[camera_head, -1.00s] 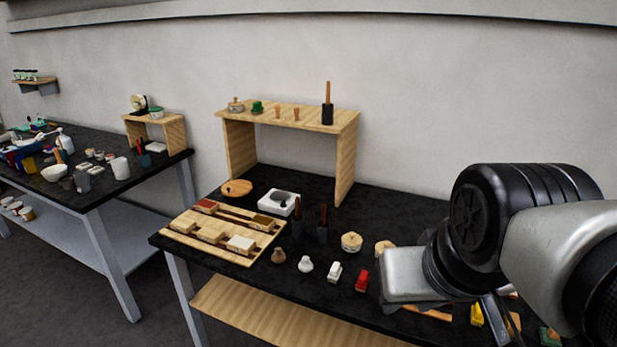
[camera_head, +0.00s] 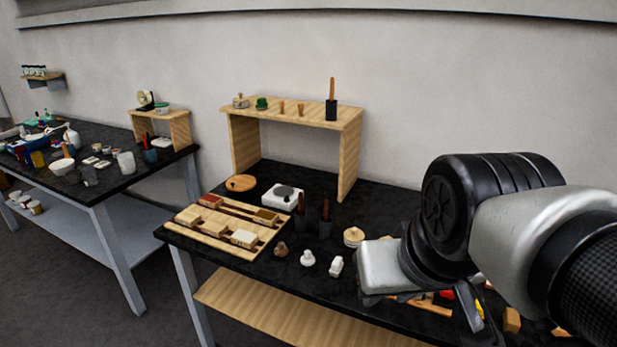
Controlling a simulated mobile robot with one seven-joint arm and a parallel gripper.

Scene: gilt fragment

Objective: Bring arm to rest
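My arm comes in from the right edge of the picture, with black and silver links. My gripper (camera_head: 468,306) hangs at its end over the front right of the near black table (camera_head: 385,207). Only a dark finger and a bit of the gripper show below the pale grey hand housing. The space between the fingertips is hidden, so I cannot tell whether it is open or holds anything.
A wooden shelf (camera_head: 290,112) stands at the table's back. A wooden tray of blocks (camera_head: 188,218), a white dish (camera_head: 283,196) and several small pieces lie left of my arm. Small items lie beneath it. A second cluttered table (camera_head: 120,182) stands left.

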